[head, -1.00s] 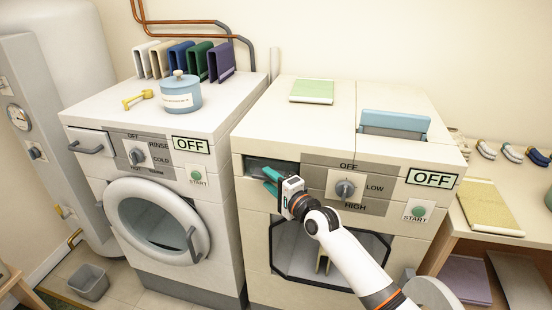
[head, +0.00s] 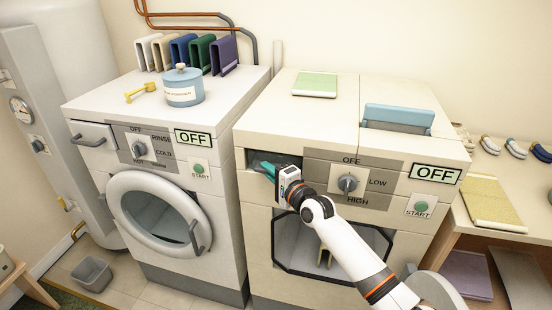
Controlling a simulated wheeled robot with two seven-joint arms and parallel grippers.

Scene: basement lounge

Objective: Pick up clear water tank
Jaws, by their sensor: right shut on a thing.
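The clear water tank (head: 256,157) shows as a dim, greyish see-through front in the slot at the upper left of the right machine's front. Most of it is hidden inside the machine and behind my gripper. My right gripper (head: 267,168) is at this slot with its green fingertips at the tank's front, shut on it. The exact contact is small and partly hidden by the gripper body. My left gripper is not in view.
The right machine (head: 260,120) has a knob (head: 348,183) just right of my gripper and an open door (head: 437,290) below. A washer (head: 112,105) stands close on the left. A wooden shelf (head: 525,225) stands at the right.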

